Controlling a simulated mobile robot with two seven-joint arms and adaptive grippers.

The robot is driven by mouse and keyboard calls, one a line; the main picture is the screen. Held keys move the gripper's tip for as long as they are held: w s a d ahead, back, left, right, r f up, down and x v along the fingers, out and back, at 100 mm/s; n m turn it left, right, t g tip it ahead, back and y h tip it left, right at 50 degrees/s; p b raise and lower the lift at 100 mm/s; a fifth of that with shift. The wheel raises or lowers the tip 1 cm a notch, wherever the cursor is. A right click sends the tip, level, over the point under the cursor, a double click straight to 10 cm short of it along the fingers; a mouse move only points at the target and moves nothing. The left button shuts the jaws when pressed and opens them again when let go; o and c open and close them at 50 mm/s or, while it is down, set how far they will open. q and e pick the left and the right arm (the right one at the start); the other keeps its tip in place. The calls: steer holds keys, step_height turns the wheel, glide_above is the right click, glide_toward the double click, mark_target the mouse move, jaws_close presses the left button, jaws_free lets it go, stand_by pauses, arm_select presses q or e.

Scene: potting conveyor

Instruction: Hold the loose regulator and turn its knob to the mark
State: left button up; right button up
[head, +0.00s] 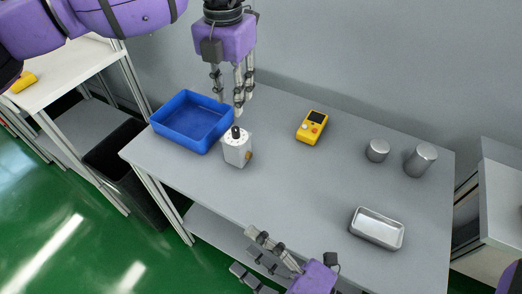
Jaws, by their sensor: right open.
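The regulator (237,152) is a pale grey block standing upright on the grey table, left of its middle. A black knob (236,131) sits on top and a small brass-coloured fitting (249,155) is on its right side. I cannot make out a mark. My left gripper (232,100) points down just above and behind the regulator. Its fingers are apart with nothing between them, and one fingertip appears close to the knob; I cannot tell whether it touches. My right gripper (254,254) is open and empty at the table's front edge, in front of the regulator.
A blue bin (194,146) stands left of the regulator. A yellow meter (312,128) lies to its right. Two metal cylinders (377,151) (420,161) stand at the right, and a metal tray (377,242) sits at the front right. The table (300,190) is clear between them.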

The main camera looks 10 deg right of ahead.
steer(key=w+a+r+n+g+y, duration=0.3)
steer(key=w+r+n+y, duration=0.1)
steer(key=n, duration=0.3)
steer(key=n+t+h, duration=0.1)
steer(key=n+h, duration=0.3)
steer(key=n, duration=0.8)
glide_toward(237, 146)
steer(key=w+a+r, duration=0.3)
steer(key=a, duration=0.1)
steer(key=f+n, duration=0.1)
steer(key=w+d+f+n+g+h, duration=0.1)
steer(key=w+f+n+g, duration=0.1)
steer(key=f, duration=0.1)
steer(key=shift+w+d+f+n+h, duration=0.1)
steer(key=shift+d+n+h, duration=0.2)
steer(key=shift+d+n, duration=0.1)
steer(key=shift+w+f+g, duration=0.15)
steer(key=shift+f+g, duration=0.1)
steer(key=shift+g, duration=0.05)
steer(key=shift+w+a+f+h, duration=0.2)
steer(key=shift+a+f+h, duration=0.05)
steer(key=shift+h, duration=0.05)
steer(key=x, duration=0.6)
steer(key=shift+w+a+f, duration=0.1)
steer(key=shift+a, duration=0.25)
steer(key=c, duration=1.6)
